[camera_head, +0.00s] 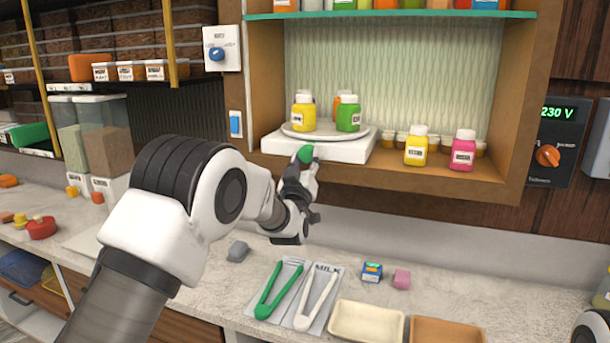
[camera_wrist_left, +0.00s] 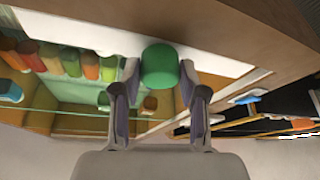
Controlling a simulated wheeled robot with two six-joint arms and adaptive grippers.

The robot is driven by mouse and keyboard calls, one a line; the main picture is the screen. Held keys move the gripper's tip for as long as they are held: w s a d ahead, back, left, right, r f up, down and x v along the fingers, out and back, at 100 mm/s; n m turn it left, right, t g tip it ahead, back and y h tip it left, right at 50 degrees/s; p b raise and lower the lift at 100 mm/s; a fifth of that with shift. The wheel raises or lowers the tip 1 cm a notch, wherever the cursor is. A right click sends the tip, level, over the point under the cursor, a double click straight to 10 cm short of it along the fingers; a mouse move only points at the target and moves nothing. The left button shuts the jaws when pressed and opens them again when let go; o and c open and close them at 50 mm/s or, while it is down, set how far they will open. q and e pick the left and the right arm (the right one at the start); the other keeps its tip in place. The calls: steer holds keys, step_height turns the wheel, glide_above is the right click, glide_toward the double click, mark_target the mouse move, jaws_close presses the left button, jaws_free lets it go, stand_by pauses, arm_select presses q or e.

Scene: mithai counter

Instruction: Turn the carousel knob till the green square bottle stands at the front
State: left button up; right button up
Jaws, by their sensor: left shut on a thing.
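The carousel is a round grey plate (camera_head: 325,133) on a white base (camera_head: 340,150) in the wall cabinet. On it a green bottle (camera_head: 348,114) with a white cap stands at the right front, a yellow bottle (camera_head: 303,112) at the left front, and an orange one (camera_head: 337,102) behind, mostly hidden. The green carousel knob (camera_head: 305,153) is at the base's front left. My left gripper (camera_head: 300,170) reaches it from below. In the left wrist view the knob (camera_wrist_left: 160,67) sits between the fingertips of the left gripper (camera_wrist_left: 160,82), which is shut on it. My right gripper is out of view.
A yellow bottle (camera_head: 416,146) and a pink bottle (camera_head: 463,150) stand on the shelf right of the carousel, before small brown cups. Green tongs (camera_head: 275,292), white tongs (camera_head: 315,302) and a cream tray (camera_head: 366,322) lie on the counter below.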

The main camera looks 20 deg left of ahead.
arm_select(q)
steer(key=n+y+b, duration=0.1)
steer(key=n, duration=0.1)
steer(key=n+b, duration=0.1)
steer(key=n, duration=0.1)
steer(key=shift+d+r+g+y, duration=0.1)
steer(key=shift+r+g+y, duration=0.05)
steer(key=shift+g+y, duration=0.2)
steer(key=n+y+b, duration=0.1)
steer(key=n, duration=0.1)
steer(key=n+g+b, duration=0.1)
steer(key=n, duration=0.1)
steer(key=shift+d+r+n+g+y, duration=0.1)
steer(key=shift+r+n+g+y, duration=0.15)
steer(key=shift+n+y, duration=0.1)
steer(key=n+b, duration=0.1)
steer(key=n, duration=0.1)
steer(key=shift+r+n+g, duration=0.1)
steer(key=shift+n+g, duration=0.25)
steer(key=shift+g, duration=0.05)
steer(key=shift+r+n+g, duration=0.1)
steer(key=shift+n+g, duration=0.7)
steer(key=shift+n, duration=1)
steer(key=o, duration=1.1)
steer(key=shift+o, duration=0.2)
